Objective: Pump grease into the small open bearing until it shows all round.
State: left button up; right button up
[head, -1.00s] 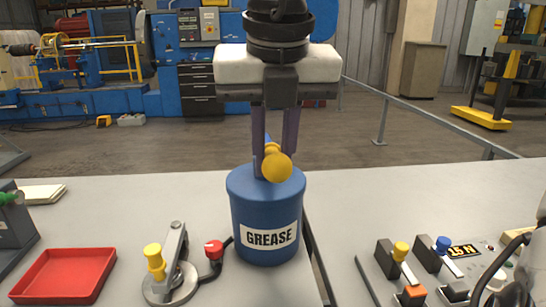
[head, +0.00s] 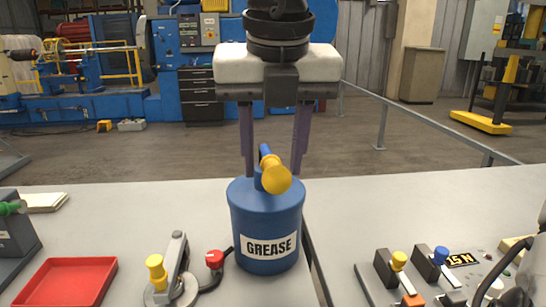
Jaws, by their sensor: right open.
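The blue grease can (head: 267,222), labelled GREASE, stands upright on the bench in the middle. Its blue pump lever (head: 265,155) with a yellow knob (head: 275,179) rises from the top and points toward me. My right gripper (head: 273,170) comes down from above, open, with one finger on each side of the lever and clear gaps to it. A dark hose with a red-topped fitting (head: 215,259) lies left of the can. Beside it is a round metal fixture (head: 172,292) with a yellow-knobbed lever; I cannot make out the bearing or any grease. My left gripper is out of view.
An empty red tray (head: 70,281) lies at the front left. A switch panel (head: 430,280) with yellow, blue and orange knobs stands at the front right. The bench behind the panel is clear.

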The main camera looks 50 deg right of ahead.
jog(key=shift+r+p, duration=1.75)
jog(key=shift+r, duration=1)
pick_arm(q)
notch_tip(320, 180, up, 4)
pick_arm(e)
jog(key=shift+c, duration=0.3)
